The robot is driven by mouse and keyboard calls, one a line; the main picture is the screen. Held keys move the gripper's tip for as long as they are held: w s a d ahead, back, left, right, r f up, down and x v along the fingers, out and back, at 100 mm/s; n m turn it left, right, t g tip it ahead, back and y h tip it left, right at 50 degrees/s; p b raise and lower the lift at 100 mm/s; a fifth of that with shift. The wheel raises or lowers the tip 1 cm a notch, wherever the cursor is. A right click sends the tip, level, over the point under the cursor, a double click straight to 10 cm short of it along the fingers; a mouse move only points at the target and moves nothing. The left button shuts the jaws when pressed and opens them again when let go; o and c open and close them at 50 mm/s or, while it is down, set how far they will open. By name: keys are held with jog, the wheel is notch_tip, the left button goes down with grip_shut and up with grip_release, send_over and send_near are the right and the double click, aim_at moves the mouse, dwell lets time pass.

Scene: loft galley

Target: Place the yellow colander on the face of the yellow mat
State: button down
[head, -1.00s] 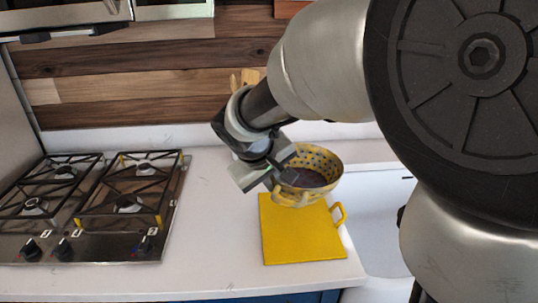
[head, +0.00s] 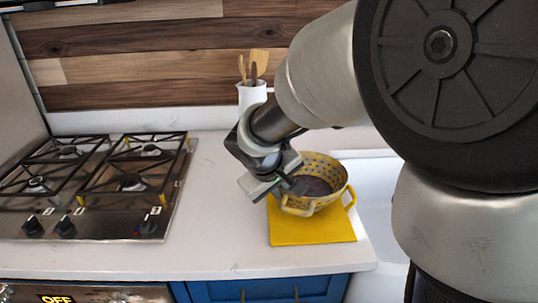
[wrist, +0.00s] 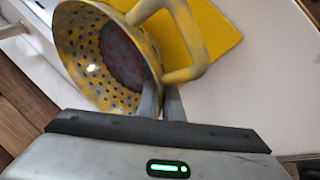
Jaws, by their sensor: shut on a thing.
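The yellow colander (head: 322,172), a worn bowl with dark holes and loop handles, is over the back part of the yellow mat (head: 312,234) in the head view. I cannot tell whether its base touches the mat. My gripper (head: 288,186) is shut on the colander's near-left side. In the wrist view the fingers (wrist: 162,103) close at the rim by a handle, and the colander (wrist: 88,60) appears tilted there. The mat (wrist: 218,38) shows behind the handle. The mat lies flat on the white counter, and the colander hides its back part.
A gas stove (head: 95,190) with black grates is on the left. A white crock (head: 250,96) with wooden utensils stands at the back. The white counter (head: 215,215) between stove and mat is clear. A white basin area (head: 378,190) lies right of the mat.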

jog(key=shift+f, duration=0.5)
jog(key=shift+f, duration=0.2)
jog(key=c, duration=1.9)
grip_release()
